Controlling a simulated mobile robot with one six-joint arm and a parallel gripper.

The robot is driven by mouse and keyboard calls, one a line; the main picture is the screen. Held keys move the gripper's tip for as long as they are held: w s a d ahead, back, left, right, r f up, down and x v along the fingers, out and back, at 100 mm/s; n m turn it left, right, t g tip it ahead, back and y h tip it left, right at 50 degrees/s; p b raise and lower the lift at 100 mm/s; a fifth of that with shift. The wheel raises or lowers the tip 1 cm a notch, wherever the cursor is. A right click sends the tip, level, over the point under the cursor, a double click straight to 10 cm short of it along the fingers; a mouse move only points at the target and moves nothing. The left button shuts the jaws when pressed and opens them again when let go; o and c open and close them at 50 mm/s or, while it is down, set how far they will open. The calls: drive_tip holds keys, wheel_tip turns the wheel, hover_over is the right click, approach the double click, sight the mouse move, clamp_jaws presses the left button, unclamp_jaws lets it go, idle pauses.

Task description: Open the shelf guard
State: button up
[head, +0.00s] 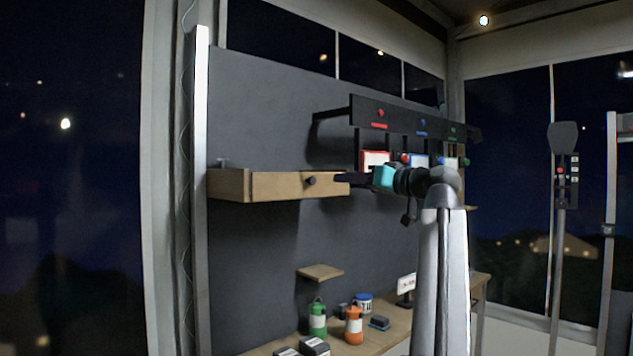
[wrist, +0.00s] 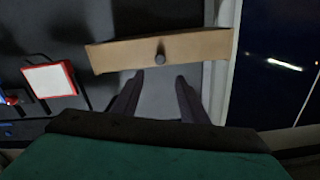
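The shelf guard appears to be the light wooden front panel (head: 280,186) of a small wall shelf, with a dark round knob (head: 311,180) on it. It looks closed across the shelf front. In the wrist view the panel (wrist: 120,53) runs across the upper middle, with the knob (wrist: 160,58) near its centre. My gripper (head: 343,178) is in front of the panel, to the right of the knob in the head view. In the wrist view my gripper (wrist: 159,76) is open and empty, its two fingers pointing at the panel on either side of the knob's line, apart from it.
A black rack (head: 400,122) with coloured markers and hanging boxes is right of the shelf, behind my arm. A red-framed white card (wrist: 49,80) is left in the wrist view. Below are a small ledge (head: 320,271) and a bench with green (head: 318,318) and orange (head: 354,325) bottles.

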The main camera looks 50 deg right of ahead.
sight(314, 180)
drive_tip(key=w+p, duration=0.1)
drive_tip(key=w, duration=0.3)
drive_tip(key=w+p, duration=0.2)
drive_tip(key=w, duration=0.3)
drive_tip(key=w+d+p, duration=0.1)
drive_tip(key=w, duration=0.3)
drive_tip(key=shift+w, duration=0.25)
drive_tip(key=shift+c, duration=0.2)
clamp_jaws()
